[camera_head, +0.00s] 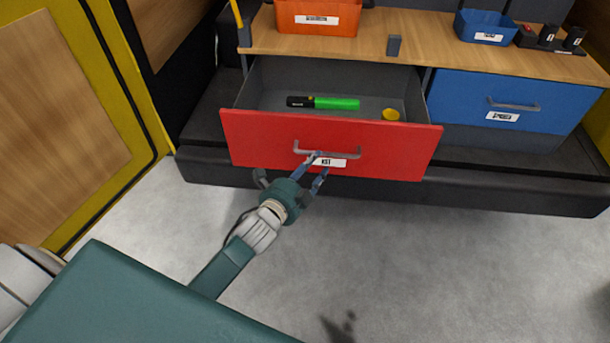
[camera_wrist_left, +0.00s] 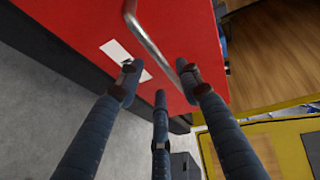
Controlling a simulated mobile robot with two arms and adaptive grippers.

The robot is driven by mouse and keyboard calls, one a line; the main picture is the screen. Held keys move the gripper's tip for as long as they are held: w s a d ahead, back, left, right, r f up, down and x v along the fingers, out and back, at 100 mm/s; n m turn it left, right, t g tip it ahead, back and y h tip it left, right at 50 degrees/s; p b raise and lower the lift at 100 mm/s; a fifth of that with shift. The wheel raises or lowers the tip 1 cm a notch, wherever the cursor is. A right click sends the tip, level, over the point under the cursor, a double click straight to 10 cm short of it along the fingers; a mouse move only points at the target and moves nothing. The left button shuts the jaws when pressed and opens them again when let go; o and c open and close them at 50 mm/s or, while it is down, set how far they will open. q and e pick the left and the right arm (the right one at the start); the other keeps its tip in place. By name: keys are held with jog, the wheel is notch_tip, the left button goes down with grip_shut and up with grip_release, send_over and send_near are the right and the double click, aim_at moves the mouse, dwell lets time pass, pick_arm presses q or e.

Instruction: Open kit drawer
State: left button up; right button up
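The red drawer (camera_head: 260,150), labelled KIT, stands pulled out, with its inside visible from above. Its grey bar handle (camera_head: 340,154) runs across the front, just above the white label (camera_head: 326,162). In the left wrist view my left gripper's fingers (camera_wrist_left: 158,78) are spread apart, with the handle (camera_wrist_left: 150,38) just beyond the fingertips and close to the right one. I cannot tell whether they touch. My right gripper is not in view.
A green and black torch-like item (camera_head: 335,103) and a small yellow item (camera_head: 391,114) lie in the drawer. A closed blue drawer (camera_head: 460,105) is to the right. An orange bin (camera_head: 315,18) and blue bin (camera_head: 484,27) stand on the wooden top. Grey floor in front is clear.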

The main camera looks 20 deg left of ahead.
pick_arm(q)
jog(key=v, duration=0.6)
jog(key=shift+w, duration=0.1)
jog(key=s+a+f+n+g+y, duration=0.1)
jog(key=s+f+n+g, duration=0.2)
jog(key=s+f, duration=0.55)
jog(key=s+a+f+n+g, duration=0.1)
jog(key=s+f+n+g, duration=0.15)
jog(key=f, duration=1.15)
jog(key=s+f+n+g+y, duration=0.1)
jog(key=s+f+n+g, duration=0.15)
jog(key=s+f, duration=0.65)
jog(key=s+f+n+g, duration=0.3)
jog(key=s+f, duration=0.6)
jog(key=s, duration=0.4)
jog(key=s+f+n+g, duration=0.3)
jog(key=s+f+n, duration=0.2)
jog(key=s+f, duration=0.4)
jog(key=s, duration=0.4)
jog(key=shift+s+d+g, duration=0.15)
jog(key=shift+s+g, duration=0.15)
jog(key=shift+g, duration=0.1)
jog(key=shift+f, duration=0.1)
